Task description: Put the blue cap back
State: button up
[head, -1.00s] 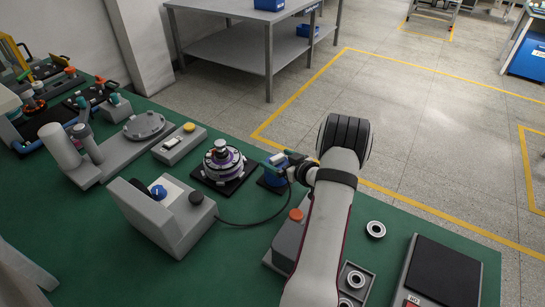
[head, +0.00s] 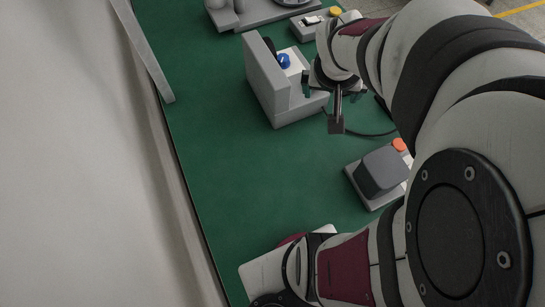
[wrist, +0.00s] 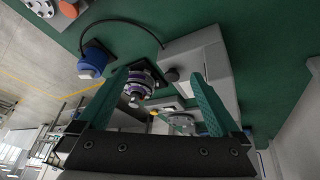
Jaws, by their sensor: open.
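A round blue part (head: 284,60), which may be the blue cap, sits on the white panel of a grey box (head: 265,80) in the head view. My gripper (head: 335,105) is to the right of that box and apart from the blue part. In the wrist view my gripper (wrist: 158,76) has its two green fingers spread with nothing held between them. The hub motor (wrist: 143,80) with purple rings shows beyond and between the fingers. A blue unit (wrist: 93,58) with a pale end stands left of the motor. My arm hides the motor in the head view.
A grey box with an orange button (head: 380,172) stands at the right of the green table (head: 240,180). A cable runs from the grey box. A yellow-button box (head: 318,22) is at the back. The table's left-middle is clear.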

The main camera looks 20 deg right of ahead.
jog(key=s+a+g+y, duration=0.2)
jog(key=s+a, duration=0.5)
jog(key=a, duration=0.3)
jog(key=s+a+r+n+g+y, duration=0.1)
jog(key=s+a+y, duration=0.2)
jog(key=s+a, duration=0.4)
jog(key=a, duration=0.3)
jog(key=shift+a+r+g, duration=0.15)
jog(key=shift+r+g, duration=0.05)
jog(key=shift+g, duration=0.2)
jog(key=shift+s, duration=0.1)
